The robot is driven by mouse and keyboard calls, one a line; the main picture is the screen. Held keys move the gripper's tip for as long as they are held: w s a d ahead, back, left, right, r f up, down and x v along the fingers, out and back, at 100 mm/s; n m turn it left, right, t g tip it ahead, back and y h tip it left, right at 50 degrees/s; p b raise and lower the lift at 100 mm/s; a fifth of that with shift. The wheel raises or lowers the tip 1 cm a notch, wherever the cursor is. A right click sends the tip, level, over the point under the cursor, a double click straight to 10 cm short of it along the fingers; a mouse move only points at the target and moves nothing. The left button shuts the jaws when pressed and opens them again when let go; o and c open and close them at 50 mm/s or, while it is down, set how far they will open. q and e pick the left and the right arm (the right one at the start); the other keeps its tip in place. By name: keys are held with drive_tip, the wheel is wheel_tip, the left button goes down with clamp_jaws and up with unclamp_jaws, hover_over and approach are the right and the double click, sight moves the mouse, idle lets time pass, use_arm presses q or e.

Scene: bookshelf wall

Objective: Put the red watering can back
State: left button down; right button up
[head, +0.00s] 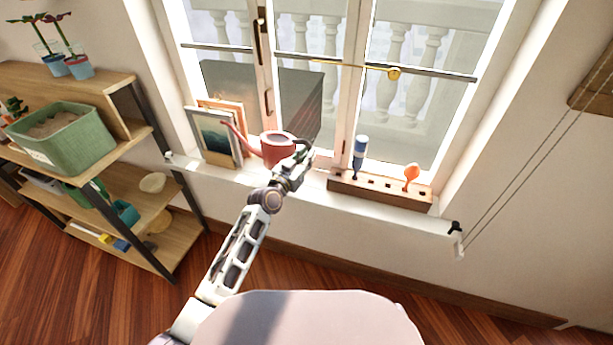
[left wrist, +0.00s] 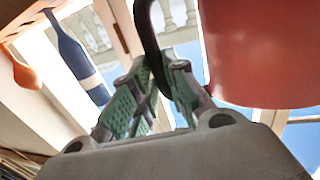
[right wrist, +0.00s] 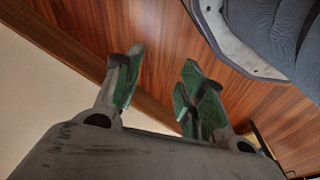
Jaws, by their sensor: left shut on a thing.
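The red watering can (head: 276,148) is at the window, above or on the sill, its spout pointing up and left. Its red body (left wrist: 258,50) fills the upper right of the left wrist view. My left gripper (head: 296,168) is shut on the can's dark handle (left wrist: 150,40); the fingers (left wrist: 158,88) close around it in the left wrist view. I cannot tell whether the can touches the sill. My right gripper (right wrist: 160,85) is open and empty, with wood floor behind it; it does not show in the head view.
The white windowsill (head: 310,188) holds framed pictures (head: 216,135) to the left of the can. A wooden rack (head: 380,190) with a blue tool (head: 360,152) and an orange tool (head: 411,173) stands to its right. A shelf (head: 115,85) with a green planter (head: 62,138) is at left.

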wheel_tip(320, 180, up, 8)
drive_tip(key=a+b, duration=0.1)
drive_tip(key=b, duration=0.3)
drive_tip(key=shift+w+a+y, duration=0.3)
drive_tip(key=shift+w+a, duration=0.1)
drive_tip(key=shift+w, duration=0.05)
drive_tip(key=shift+t, duration=0.7)
drive_tip(key=shift+w+a+r+b, duration=0.1)
drive_tip(key=shift+a+r+b, duration=0.1)
drive_tip(key=shift+r+b, duration=0.85)
drive_tip(key=shift+w+a+r+b, duration=0.15)
drive_tip(key=shift+r+b, duration=0.45)
drive_tip(key=shift+r, duration=0.7)
